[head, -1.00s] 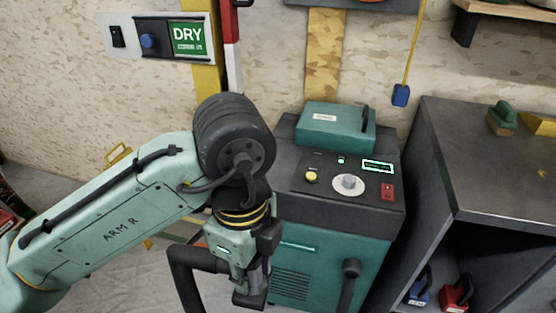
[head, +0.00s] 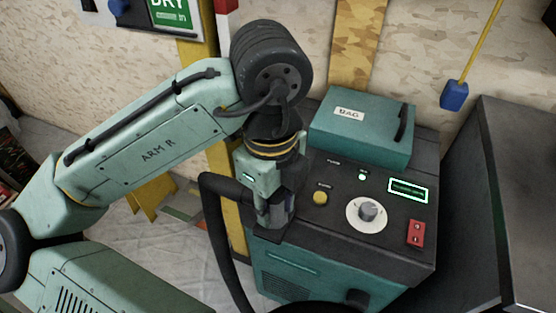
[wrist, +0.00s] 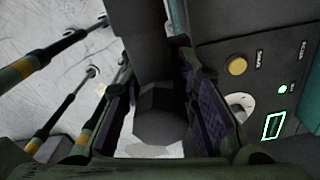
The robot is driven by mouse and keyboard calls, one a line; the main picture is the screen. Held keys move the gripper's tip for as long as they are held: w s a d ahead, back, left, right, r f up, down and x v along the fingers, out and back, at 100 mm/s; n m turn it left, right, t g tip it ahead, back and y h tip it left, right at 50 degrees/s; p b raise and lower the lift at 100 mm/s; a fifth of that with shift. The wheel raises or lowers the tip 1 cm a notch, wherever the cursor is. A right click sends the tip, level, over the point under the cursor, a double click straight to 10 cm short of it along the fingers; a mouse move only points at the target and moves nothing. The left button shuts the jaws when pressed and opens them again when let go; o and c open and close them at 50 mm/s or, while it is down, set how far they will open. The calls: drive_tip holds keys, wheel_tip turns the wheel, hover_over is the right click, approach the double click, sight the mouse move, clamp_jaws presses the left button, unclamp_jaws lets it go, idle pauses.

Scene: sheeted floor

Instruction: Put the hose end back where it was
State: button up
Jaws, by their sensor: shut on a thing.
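My gripper (head: 274,222) is shut on the dark hose end (wrist: 160,118), which sits between its two fingers in the wrist view. The black hose (head: 218,245) leaves the gripper on the left and curves down out of the head view. The gripper appears at the left front edge of the teal machine (head: 300,272), beside its dark control panel (head: 325,218). The gripper hides part of that edge. I cannot tell whether the hose end touches the machine. A dark fitting (head: 357,299) shows low on the machine's front.
The panel carries a yellow button (head: 320,198), a knob (head: 368,211), a red switch (head: 416,233) and a lit display (head: 408,190). A teal box marked BAG (head: 360,125) sits on top. A yellow post (head: 222,185) stands behind the gripper. A dark cabinet (head: 500,200) is at right.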

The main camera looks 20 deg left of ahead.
drive_tip(key=w+a, duration=0.1)
drive_tip(key=w, duration=0.3)
drive_tip(key=w+a+p, duration=0.1)
drive_tip(key=w+a, duration=0.1)
drive_tip(key=w, duration=0.2)
drive_tip(key=w+a+f, duration=0.1)
drive_tip(key=w, duration=0.3)
drive_tip(key=shift+w+a+f+p, duration=0.1)
drive_tip(key=shift+w+a+p, duration=0.05)
drive_tip(key=shift+a+p, duration=0.15)
drive_tip(key=shift+w+f, duration=0.1)
drive_tip(key=shift+f, duration=0.05)
drive_tip(key=shift+f+p, duration=0.3)
drive_tip(key=shift+f, duration=1.35)
drive_tip(key=shift+f, duration=0.1)
drive_tip(key=shift+f, duration=0.1)
drive_tip(key=o, duration=1.1)
wheel_tip(320, 180, up, 12)
drive_tip(key=shift+r, duration=0.25)
